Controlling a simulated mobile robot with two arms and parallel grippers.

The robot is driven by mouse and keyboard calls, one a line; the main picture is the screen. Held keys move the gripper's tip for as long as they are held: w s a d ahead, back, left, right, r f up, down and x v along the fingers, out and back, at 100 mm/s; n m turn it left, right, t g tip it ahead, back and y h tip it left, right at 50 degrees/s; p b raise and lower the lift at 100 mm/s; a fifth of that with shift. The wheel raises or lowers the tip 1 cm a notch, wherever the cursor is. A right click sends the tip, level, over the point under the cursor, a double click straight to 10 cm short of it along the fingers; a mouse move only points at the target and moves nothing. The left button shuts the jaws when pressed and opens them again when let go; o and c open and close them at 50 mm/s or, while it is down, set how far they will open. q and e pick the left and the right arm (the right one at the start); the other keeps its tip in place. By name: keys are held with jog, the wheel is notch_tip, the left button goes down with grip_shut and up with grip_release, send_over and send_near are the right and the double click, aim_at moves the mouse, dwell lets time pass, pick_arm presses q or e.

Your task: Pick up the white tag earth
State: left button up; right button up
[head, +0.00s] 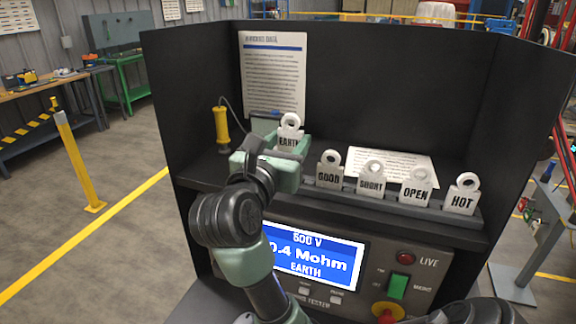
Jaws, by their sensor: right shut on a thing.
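The white tag marked EARTH (289,138) has a ring at its top and stands upright at the left of the row of tags. My right gripper (286,150) is shut on its lower part, which the green fingers partly hide. The tag appears raised above the other tags; I cannot tell whether its foot still touches the rack (400,203). My left gripper is not in view.
White tags marked GOOD (329,171), SHORT (371,180), OPEN (416,188) and HOT (462,196) stand in the rack to the right. A yellow-handled probe (222,130) is at the left. Dark booth walls (190,95) enclose the shelf. The tester screen (312,258) reads EARTH below.

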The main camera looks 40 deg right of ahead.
notch_tip(320, 180, up, 14)
jog(key=b, duration=0.1)
jog(key=shift+f, duration=0.2)
dwell(0.6)
